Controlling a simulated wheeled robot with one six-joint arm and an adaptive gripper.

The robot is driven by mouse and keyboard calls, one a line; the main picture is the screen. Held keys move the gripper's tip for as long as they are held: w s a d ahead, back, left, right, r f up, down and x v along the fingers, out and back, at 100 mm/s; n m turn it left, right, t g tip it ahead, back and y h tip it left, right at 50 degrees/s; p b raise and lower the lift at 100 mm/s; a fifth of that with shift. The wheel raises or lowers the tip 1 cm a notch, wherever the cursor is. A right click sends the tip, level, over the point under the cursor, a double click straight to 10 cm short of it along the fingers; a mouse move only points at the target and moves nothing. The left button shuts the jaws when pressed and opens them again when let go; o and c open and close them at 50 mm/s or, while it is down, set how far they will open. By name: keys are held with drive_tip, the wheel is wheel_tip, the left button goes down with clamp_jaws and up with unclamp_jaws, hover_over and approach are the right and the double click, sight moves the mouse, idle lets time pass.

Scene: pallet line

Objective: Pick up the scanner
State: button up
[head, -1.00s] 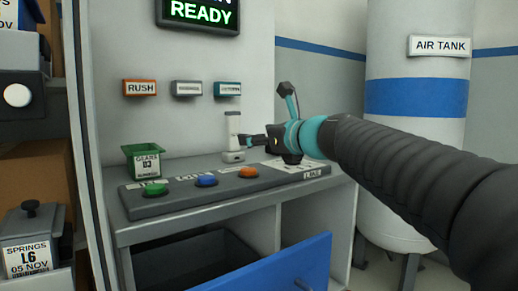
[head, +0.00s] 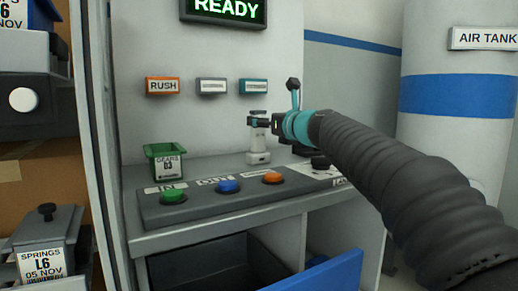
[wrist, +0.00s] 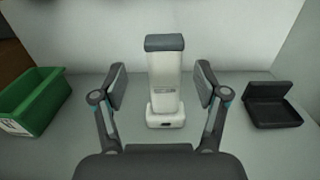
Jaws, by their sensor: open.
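The scanner (wrist: 165,85) is white with a dark grey top and stands upright in a white base on the workbench (head: 215,165). In the head view the scanner (head: 258,141) is partly covered by my gripper (head: 260,122). In the wrist view my gripper (wrist: 160,88) is open, with one finger on each side of the scanner's body. A gap shows between each finger pad and the scanner. The scanner's far side is hidden.
A green bin (head: 165,162) stands left of the scanner. A dark open case (wrist: 273,105) lies to its right. A panel (head: 215,199) with green, blue and orange buttons is at the front. A blue drawer front (head: 325,275) juts out below.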

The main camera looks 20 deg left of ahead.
drive_tip(key=x, duration=0.2)
drive_tip(key=p+x, duration=0.1)
drive_tip(key=x, duration=0.2)
drive_tip(key=shift+w+d+r+p, duration=0.15)
drive_tip(key=shift+d+r+p, duration=0.05)
drive_tip(key=shift+r+p, duration=0.1)
clamp_jaws()
